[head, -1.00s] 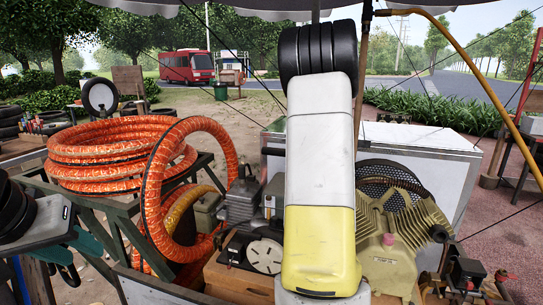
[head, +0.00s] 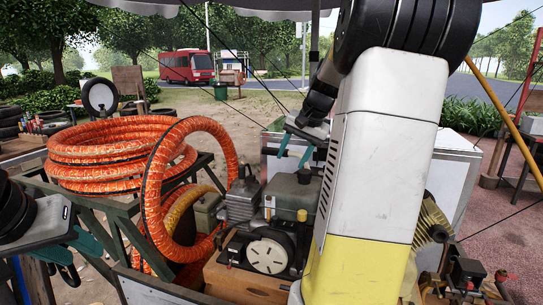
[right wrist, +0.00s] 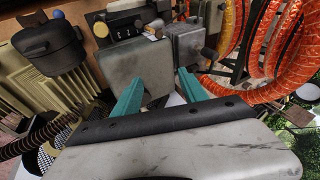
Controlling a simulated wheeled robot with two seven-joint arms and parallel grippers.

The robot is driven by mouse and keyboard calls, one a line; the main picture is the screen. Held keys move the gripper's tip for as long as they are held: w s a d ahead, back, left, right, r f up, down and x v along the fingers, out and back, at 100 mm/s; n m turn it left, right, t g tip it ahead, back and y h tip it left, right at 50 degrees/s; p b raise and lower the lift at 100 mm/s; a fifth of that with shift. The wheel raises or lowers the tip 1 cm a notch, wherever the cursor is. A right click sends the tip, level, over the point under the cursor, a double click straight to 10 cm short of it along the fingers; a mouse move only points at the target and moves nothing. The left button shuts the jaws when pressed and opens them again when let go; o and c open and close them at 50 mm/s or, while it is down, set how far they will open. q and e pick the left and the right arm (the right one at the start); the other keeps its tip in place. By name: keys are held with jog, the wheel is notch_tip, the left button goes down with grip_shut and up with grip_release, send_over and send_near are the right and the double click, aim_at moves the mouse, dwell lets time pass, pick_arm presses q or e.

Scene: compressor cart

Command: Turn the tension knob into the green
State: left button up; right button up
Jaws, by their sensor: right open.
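My right gripper (head: 294,152) is raised above the far side of the machinery in the head view, its two teal fingers spread and empty. In the right wrist view the right gripper (right wrist: 160,80) points at a grey metal box (right wrist: 135,70). A smaller grey box (right wrist: 190,45) with a dark round knob (right wrist: 208,53) is just beyond the fingers. A pale yellow knob (right wrist: 100,29) sits further left. I cannot tell which is the tension knob, and no green zone is readable. My left gripper (head: 72,262) is at the lower left, its teal fingers apart, clear of the machinery.
The engine (head: 268,255) with a pale round disc stands on a wooden block. Orange hose coils (head: 120,150) lie to its left on a dark rack. A ribbed compressor head (head: 432,215) is partly hidden behind my right arm. A white cabinet (head: 455,170) stands behind.

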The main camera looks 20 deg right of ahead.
jog(key=w+d+f+h, duration=0.1)
jog(key=w+d+f, duration=0.1)
jog(key=w+d, duration=0.35)
jog(key=w+d+f+g+h, duration=0.1)
jog(key=w+d+f+h, duration=0.15)
jog(key=d, duration=0.65)
jog(key=w+d+f+h, duration=0.1)
jog(key=w+d, duration=0.3)
jog(key=d, duration=0.3)
jog(key=shift+n, duration=0.4)
jog(key=x, duration=0.8)
jog(key=shift+w, duration=0.2)
grip_shut()
